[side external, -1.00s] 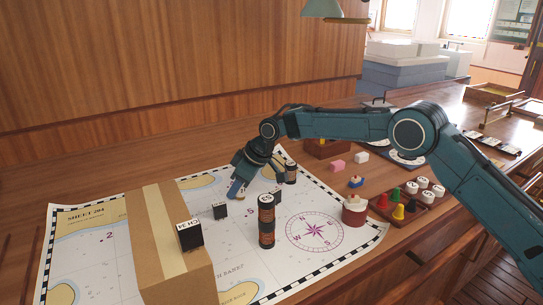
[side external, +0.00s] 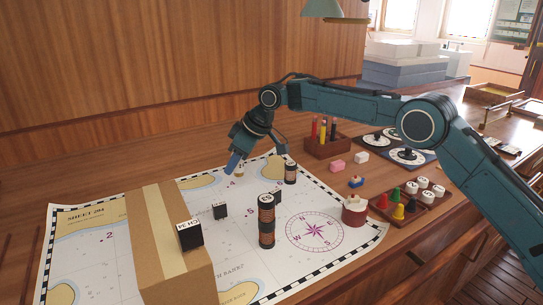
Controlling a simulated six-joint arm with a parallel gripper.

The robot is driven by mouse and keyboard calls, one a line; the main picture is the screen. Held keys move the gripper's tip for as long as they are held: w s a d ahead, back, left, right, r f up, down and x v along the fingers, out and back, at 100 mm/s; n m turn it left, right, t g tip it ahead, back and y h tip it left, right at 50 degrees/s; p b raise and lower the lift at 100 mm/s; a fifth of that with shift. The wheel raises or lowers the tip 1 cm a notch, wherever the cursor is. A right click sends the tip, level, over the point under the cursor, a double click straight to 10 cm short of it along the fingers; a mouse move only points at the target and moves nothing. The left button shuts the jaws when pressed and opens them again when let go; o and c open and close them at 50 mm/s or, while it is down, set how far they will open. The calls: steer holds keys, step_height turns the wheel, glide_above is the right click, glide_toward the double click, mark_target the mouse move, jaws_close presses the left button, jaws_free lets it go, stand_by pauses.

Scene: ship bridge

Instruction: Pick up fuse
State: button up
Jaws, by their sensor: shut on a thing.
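My gripper (side external: 238,157) is above the upper middle of the chart, pointing down and to the left. It is shut on the fuse (side external: 233,162), a small blue piece showing at the fingertips. The fuse appears clear of the chart. The fingers hide part of it, and its full shape is too small to make out.
A peg tray (side external: 400,207) is right.

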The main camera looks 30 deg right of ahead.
steer(key=shift+r, duration=1.25)
